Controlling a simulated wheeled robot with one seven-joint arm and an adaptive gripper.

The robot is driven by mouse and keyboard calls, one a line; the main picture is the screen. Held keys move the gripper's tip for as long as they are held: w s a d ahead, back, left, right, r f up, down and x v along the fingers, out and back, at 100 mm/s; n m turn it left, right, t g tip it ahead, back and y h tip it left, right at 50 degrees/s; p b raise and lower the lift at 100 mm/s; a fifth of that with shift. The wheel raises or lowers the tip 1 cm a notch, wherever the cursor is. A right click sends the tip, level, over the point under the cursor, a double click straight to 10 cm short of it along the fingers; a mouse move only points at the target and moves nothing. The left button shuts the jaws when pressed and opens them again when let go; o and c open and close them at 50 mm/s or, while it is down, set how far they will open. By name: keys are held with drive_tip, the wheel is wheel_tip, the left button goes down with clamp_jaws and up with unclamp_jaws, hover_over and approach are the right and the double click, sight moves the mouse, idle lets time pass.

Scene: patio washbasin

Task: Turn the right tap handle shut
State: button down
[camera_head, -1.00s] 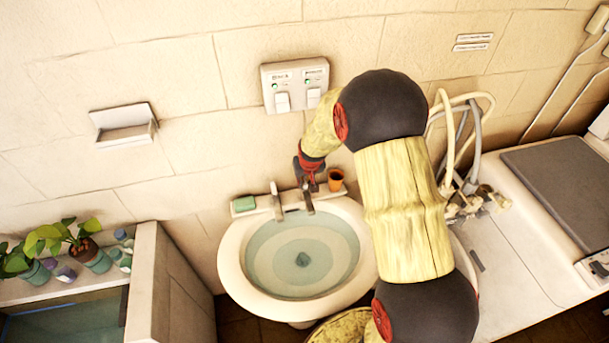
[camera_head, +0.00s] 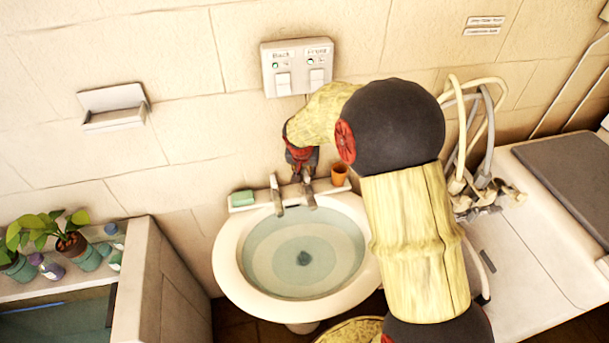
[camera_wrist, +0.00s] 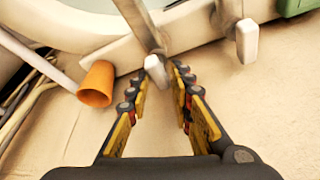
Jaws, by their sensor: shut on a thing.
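The right tap (camera_head: 309,196) stands on the back rim of the white washbasin (camera_head: 229,263), beside the orange cup (camera_head: 339,176). Its pale handle (camera_wrist: 157,72) shows between my fingertips in the wrist view. My gripper (camera_wrist: 158,82) is shut on this handle, one finger on each side. In the head view my gripper (camera_head: 303,170) is behind and above the right tap, and my wrist partly hides the handle. The left tap (camera_head: 277,195) stands apart from my gripper; its white handle (camera_wrist: 247,40) also shows in the wrist view.
A green soap bar (camera_head: 243,197) lies on the rim left of the taps. The orange cup (camera_wrist: 97,84) is close beside my fingers. A switch box (camera_head: 296,68) is on the wall above. Hoses (camera_head: 466,130) hang at the right. The basin holds water.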

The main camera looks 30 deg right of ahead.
drive_tip(key=shift+s+d+f, duration=0.2)
drive_tip(key=shift+s+f, duration=0.05)
drive_tip(key=c, duration=2)
unclamp_jaws()
drive_tip(key=shift+o, duration=0.8)
drive_tip(key=shift+s+d, duration=0.1)
drive_tip(key=shift+d, duration=0.05)
drive_tip(key=shift+o, duration=1.3)
drive_tip(key=shift+r, duration=0.1)
drive_tip(key=shift+r, duration=0.1)
drive_tip(key=shift+a+r, duration=0.2)
drive_tip(key=shift+r, duration=0.05)
drive_tip(key=v, duration=1.1)
drive_tip(key=shift+r, duration=0.1)
